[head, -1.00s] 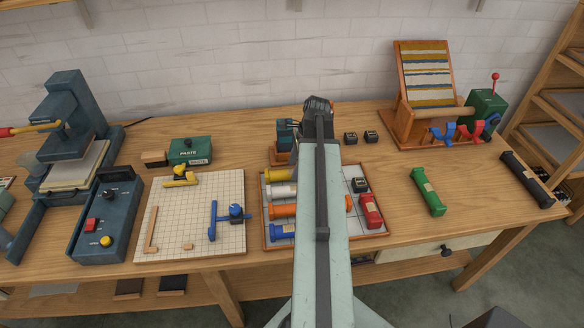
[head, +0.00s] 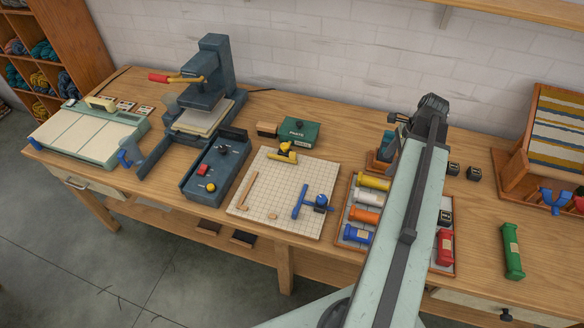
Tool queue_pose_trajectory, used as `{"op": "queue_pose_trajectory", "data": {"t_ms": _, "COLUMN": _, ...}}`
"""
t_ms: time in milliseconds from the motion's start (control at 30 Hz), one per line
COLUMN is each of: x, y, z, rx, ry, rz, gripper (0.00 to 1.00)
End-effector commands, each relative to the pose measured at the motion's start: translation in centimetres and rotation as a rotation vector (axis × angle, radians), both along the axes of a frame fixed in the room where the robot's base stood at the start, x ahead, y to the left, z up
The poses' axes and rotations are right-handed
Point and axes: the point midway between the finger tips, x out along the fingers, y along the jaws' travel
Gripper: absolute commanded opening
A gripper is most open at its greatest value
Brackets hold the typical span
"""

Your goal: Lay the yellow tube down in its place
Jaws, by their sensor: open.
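The yellow tube (head: 373,181) lies on its side at the back left of a wooden-rimmed tray (head: 346,199) on the workbench. Its right end is close to my arm in the picture. Below it in the tray lie a white tube (head: 366,198), an orange tube (head: 364,215) and a blue tube (head: 357,234). A red tube (head: 445,247) lies in the tray's right part. My arm crosses over the tray and hides its middle. The jaws of my gripper cannot be made out at the arm's far end.
A green tube (head: 512,250) lies right of the tray. A gridded board (head: 276,212) with blue and yellow tools lies left of it. A dark press (head: 212,95) and a green paste box (head: 299,133) stand farther left. Bare bench shows between tray and green tube.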

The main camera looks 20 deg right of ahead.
Motion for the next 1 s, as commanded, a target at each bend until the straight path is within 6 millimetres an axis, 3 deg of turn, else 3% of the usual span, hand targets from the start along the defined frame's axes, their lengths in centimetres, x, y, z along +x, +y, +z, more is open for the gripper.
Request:
{"op": "queue_pose_trajectory", "data": {"t_ms": 100, "x": 4.8, "y": 8.6, "z": -0.2, "rx": -0.07, "ry": -0.022, "rz": 0.428, "gripper": 0.58}}
{"op": "queue_pose_trajectory", "data": {"t_ms": 200, "x": 7.9, "y": 16.8, "z": -0.4, "rx": -0.135, "ry": -0.047, "rz": 0.857, "gripper": 0.58}}
{"op": "queue_pose_trajectory", "data": {"t_ms": 300, "x": 9.6, "y": 24.7, "z": -0.6, "rx": -0.192, "ry": -0.073, "rz": 1.274, "gripper": 0.58}}
{"op": "queue_pose_trajectory", "data": {"t_ms": 400, "x": 10.1, "y": 31.4, "z": -0.6, "rx": -0.232, "ry": -0.094, "rz": 1.63, "gripper": 0.58}}
{"op": "queue_pose_trajectory", "data": {"t_ms": 500, "x": 10.0, "y": 35.9, "z": -0.6, "rx": -0.258, "ry": -0.11, "rz": 1.882, "gripper": 0.58}}
{"op": "queue_pose_trajectory", "data": {"t_ms": 633, "x": 9.9, "y": 39.1, "z": -0.6, "rx": -0.273, "ry": -0.119, "rz": 2.039, "gripper": 0.58}}
{"op": "queue_pose_trajectory", "data": {"t_ms": 1000, "x": 9.9, "y": 39.3, "z": -0.6, "rx": -0.274, "ry": -0.121, "rz": 2.056, "gripper": 0.58}}
